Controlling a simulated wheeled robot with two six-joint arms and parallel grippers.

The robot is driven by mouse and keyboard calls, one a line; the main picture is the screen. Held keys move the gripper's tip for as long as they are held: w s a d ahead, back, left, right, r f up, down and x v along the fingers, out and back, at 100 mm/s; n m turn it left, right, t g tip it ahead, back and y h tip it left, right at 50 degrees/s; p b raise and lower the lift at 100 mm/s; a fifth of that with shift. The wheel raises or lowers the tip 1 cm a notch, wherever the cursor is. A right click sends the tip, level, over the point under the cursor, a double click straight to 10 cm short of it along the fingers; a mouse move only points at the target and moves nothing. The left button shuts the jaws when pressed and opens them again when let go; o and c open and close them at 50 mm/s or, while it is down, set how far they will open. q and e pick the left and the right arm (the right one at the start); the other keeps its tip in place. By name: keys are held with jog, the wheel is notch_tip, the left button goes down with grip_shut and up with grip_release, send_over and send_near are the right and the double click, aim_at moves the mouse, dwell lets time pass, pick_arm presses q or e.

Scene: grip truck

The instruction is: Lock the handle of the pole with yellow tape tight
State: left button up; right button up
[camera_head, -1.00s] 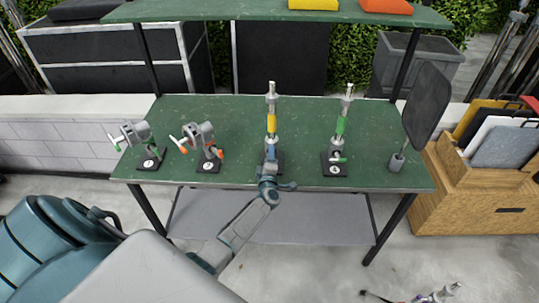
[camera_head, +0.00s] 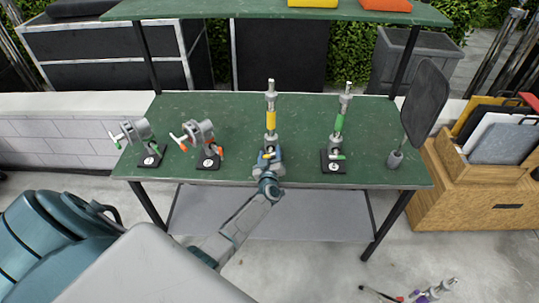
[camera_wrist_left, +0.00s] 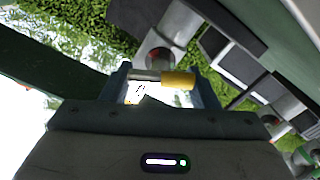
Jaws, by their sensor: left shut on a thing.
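The pole with yellow tape (camera_head: 271,121) stands upright in the middle of the green table. Its yellow-ended handle (camera_wrist_left: 178,80) lies between the fingers of my left gripper (camera_wrist_left: 160,82) in the left wrist view. In the head view my left gripper (camera_head: 268,157) is at the low part of this pole, in front of it, and hides the handle and most of the base. The left gripper is shut on the handle. My right gripper is not in view.
A pole with green tape (camera_head: 339,122) stands to the right on the green table (camera_head: 230,120). Two grey clamps, one green-tipped (camera_head: 139,131) and one orange-tipped (camera_head: 201,132), stand to the left. A dark panel (camera_head: 425,103) is at the table's right edge.

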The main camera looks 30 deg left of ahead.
pick_arm(q)
jog(key=shift+m, duration=1.6)
jog(key=shift+d, duration=0.1)
jog(key=o, duration=1)
jog(key=b+v, duration=0.1)
jog(key=v, duration=0.9)
jog(key=shift+s+d, duration=0.15)
jog(key=shift+s, duration=0.15)
jog(key=shift+f, duration=0.1)
